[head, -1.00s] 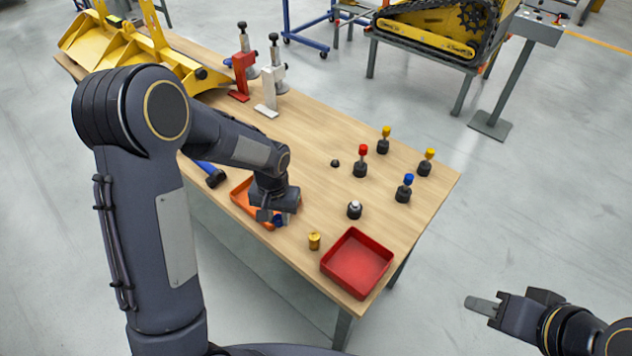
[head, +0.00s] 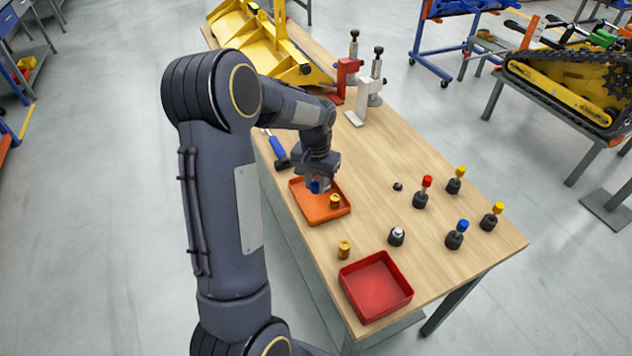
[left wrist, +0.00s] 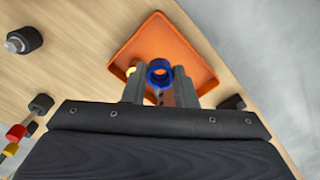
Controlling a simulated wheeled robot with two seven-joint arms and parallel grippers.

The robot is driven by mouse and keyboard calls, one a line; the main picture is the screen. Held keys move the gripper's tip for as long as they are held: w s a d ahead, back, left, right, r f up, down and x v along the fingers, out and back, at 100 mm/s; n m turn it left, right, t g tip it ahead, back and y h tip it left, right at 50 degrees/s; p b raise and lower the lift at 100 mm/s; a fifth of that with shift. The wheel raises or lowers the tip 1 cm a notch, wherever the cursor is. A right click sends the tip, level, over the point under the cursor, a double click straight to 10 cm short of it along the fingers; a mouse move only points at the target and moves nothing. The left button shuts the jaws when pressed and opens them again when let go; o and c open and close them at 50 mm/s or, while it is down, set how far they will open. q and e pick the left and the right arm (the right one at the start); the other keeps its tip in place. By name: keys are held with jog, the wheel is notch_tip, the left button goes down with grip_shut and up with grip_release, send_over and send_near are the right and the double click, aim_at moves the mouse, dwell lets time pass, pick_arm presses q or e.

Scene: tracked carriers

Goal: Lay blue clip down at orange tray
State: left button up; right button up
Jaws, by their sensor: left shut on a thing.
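The orange tray (head: 325,213) lies on the wooden table; it also shows in the left wrist view (left wrist: 150,40). My left gripper (head: 319,183) is over the back part of the tray, pointing down. It is shut on the blue clip (head: 314,187), which shows as a blue ring between the fingers in the left wrist view (left wrist: 160,72). Whether the clip touches the tray floor I cannot tell. A brass-coloured piece (head: 335,201) is in the tray, beside the clip. My right gripper is not in view.
A red tray (head: 403,283) stands at the near table corner, with a brass piece (head: 344,250) and a dark silver-topped piece (head: 397,237) near it. Several colour-topped dark pieces stand to the right. A blue-handled hammer (head: 277,150) lies behind the orange tray.

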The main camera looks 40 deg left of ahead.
aim_at(315, 213)
pick_arm(q)
jog(key=shift+f, duration=0.1)
jog(key=shift+f+b, duration=3.45)
jog(key=shift+f, duration=1)
jog(key=o, duration=1)
jog(key=shift+o, duration=0.2)
notch_tip(315, 213, up, 8)
jog(key=shift+f, duration=0.1)
